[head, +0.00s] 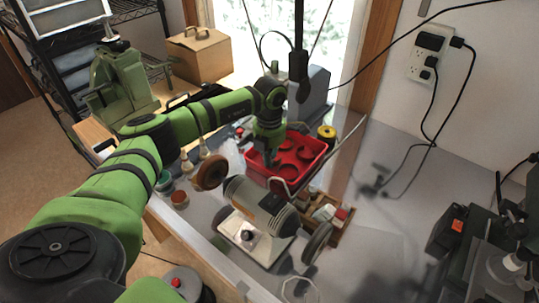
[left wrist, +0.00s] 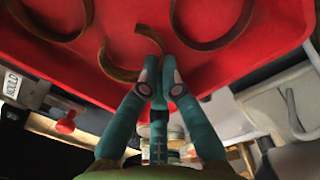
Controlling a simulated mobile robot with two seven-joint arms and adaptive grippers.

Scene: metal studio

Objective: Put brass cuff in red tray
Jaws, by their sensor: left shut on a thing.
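The red tray (head: 312,152) stands on the bench in the head view, and its red floor fills the top of the left wrist view (left wrist: 255,50). My left gripper (head: 270,160) points down over the tray's left part. In the left wrist view my left gripper (left wrist: 159,68) is shut on a curved brass cuff (left wrist: 113,65), which shows against the tray's red surface. I cannot tell whether the cuff touches the tray floor. Two more brass cuffs (left wrist: 48,36) and (left wrist: 207,45) lie in the tray. My right gripper is not in view.
A bench grinder (head: 262,208) stands in front of the tray. A yellow-and-black spool (head: 326,134) is behind it at the right. A wooden box of small items (head: 335,225) sits at the right. A cardboard box (head: 198,55) is at the back left. The bench's right side has bare room.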

